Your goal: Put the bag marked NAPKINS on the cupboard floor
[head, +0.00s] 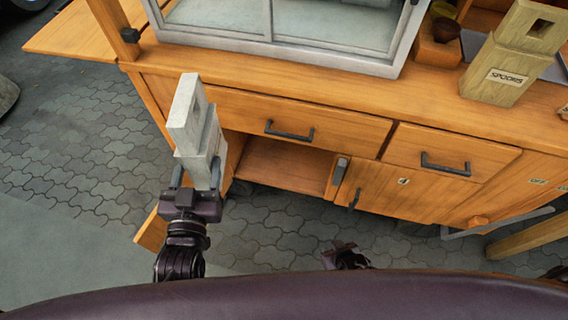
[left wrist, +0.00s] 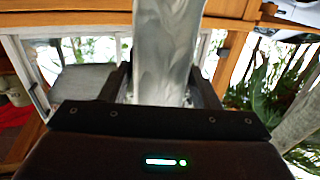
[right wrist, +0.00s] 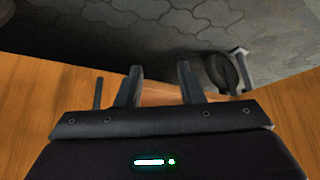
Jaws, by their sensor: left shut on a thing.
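A pale grey block-like bag (head: 196,125) with a hand hole near its top stands upright in my left gripper (head: 194,192). No marking shows on its visible faces, so I cannot read NAPKINS on it. In the left wrist view the grey bag (left wrist: 166,50) fills the space between the fingers. The cupboard floor (head: 284,164) shows as a wooden board inside the open left compartment, right of the held bag. My right gripper (head: 345,255) is low in front of the cupboard. In the right wrist view its fingers (right wrist: 158,88) are apart with nothing between them.
The open cupboard door (head: 152,230) stands behind and below my left gripper. Drawers with dark handles (head: 290,131) lie above the compartment. A tan bag marked SPOONS (head: 502,78) stands on the counter beside a glass-fronted case (head: 275,30). Paved floor lies left.

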